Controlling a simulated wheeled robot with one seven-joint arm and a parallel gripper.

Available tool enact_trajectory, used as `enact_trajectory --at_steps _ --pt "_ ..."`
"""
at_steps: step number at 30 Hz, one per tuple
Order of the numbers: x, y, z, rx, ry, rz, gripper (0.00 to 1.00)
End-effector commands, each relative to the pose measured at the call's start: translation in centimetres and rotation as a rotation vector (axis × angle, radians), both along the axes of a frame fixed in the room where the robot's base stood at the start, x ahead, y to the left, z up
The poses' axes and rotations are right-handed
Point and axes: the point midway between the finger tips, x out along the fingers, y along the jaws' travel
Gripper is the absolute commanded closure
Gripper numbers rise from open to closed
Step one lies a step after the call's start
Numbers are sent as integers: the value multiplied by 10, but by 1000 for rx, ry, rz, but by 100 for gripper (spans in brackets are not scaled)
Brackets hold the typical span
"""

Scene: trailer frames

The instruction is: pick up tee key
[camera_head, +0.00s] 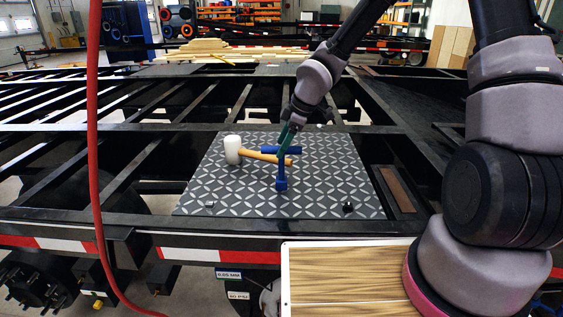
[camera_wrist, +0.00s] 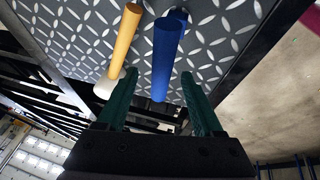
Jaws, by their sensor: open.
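The blue tee key (camera_head: 281,172) is on the diamond-pattern plate, with its crossbar at the top and its shaft running down to a thicker blue end. My gripper (camera_head: 284,143) is at the crossbar, coming from above and behind. In the wrist view, the blue bar of the tee key (camera_wrist: 167,50) runs between the two green fingers of my gripper (camera_wrist: 158,76). The fingers are open, with a visible gap on each side of the bar. Whether a finger touches it cannot be told.
A mallet with a white head (camera_head: 233,150) and wooden handle lies left of the tee key, its handle end close to it. The metal plate (camera_head: 230,197) rests on the black trailer frame. A red hose (camera_head: 92,120) hangs at the left. Open gaps lie between frame beams.

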Motion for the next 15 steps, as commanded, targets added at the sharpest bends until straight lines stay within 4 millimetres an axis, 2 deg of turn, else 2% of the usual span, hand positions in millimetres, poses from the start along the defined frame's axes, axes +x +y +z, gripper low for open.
enact_trajectory --at_steps 5,15 --pt "1 2 -8 -1 0 2 32" --pt "7 13 -47 -1 0 2 32"
